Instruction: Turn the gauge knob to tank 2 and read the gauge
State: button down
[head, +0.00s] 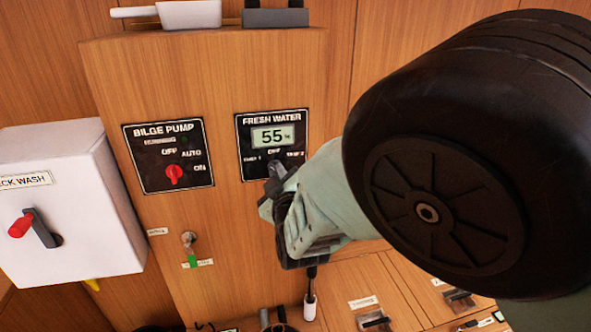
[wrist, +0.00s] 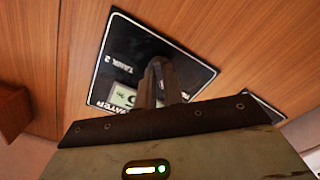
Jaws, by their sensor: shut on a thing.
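The fresh water gauge panel (head: 245,150), black with a white border, is on the wooden cabinet front. Its lit display (head: 273,136) reads 55 %. Small position labels sit below the display; the right one looks like tank 2. My gripper (head: 277,172) is at the lower part of this panel, its jaws shut on the gauge knob, which the fingers hide. Where the knob points cannot be seen. In the wrist view the gripper fingers (wrist: 160,78) reach onto the panel (wrist: 125,62), with the "TANK 2" label showing and the display partly covered.
A bilge pump panel (head: 150,142) with a red knob is to the left. A white deck wash box (head: 75,180) with a red-handled lever stands further left. A key-like switch (head: 189,240) with a green tag is below. My arm covers the right side.

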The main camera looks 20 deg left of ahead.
jog(key=shift+s+f+m+b, duration=0.1)
jog(key=shift+f+m+b, duration=0.05)
jog(key=shift+m+b, duration=8.9)
jog(key=shift+a+b, duration=0.1)
jog(key=shift+b, duration=0.4)
jog(key=c, duration=1.5)
grip_release()
jog(key=v, duration=1.7)
jog(key=shift+s, duration=0.2)
